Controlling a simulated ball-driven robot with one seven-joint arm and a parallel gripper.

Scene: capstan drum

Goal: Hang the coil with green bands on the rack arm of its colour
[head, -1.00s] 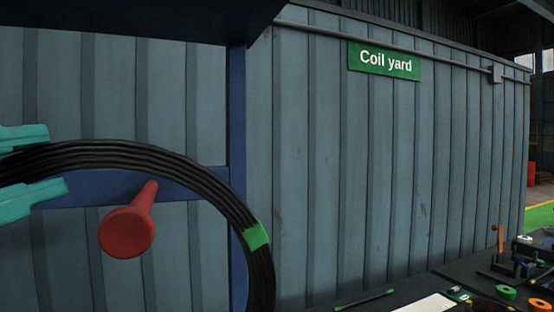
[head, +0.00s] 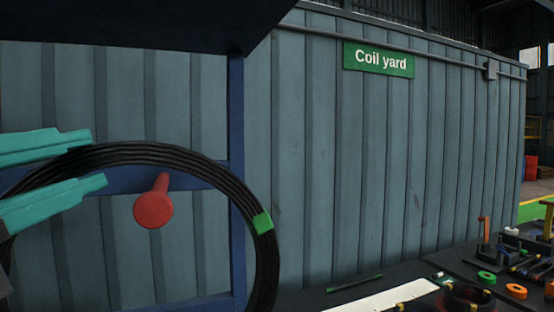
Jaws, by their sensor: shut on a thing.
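A black cable coil (head: 240,185) with a green band (head: 262,222) fills the lower left of the head view. My gripper (head: 98,160), with teal fingers, is shut on the upper left of the coil and holds it upright. A red rack arm (head: 153,208) with a round end shows through the coil's opening, below its top. I cannot tell whether the arm passes into the ring or stands behind it. The coil's lower part is cut off by the frame edge. No green rack arm is in view.
The blue rack frame (head: 237,110) stands behind the coil, with a dark panel (head: 120,22) overhead. A dark bench (head: 330,294) at the lower right carries tools and tape rolls (head: 516,291). A "Coil yard" sign (head: 379,60) hangs on the corrugated wall.

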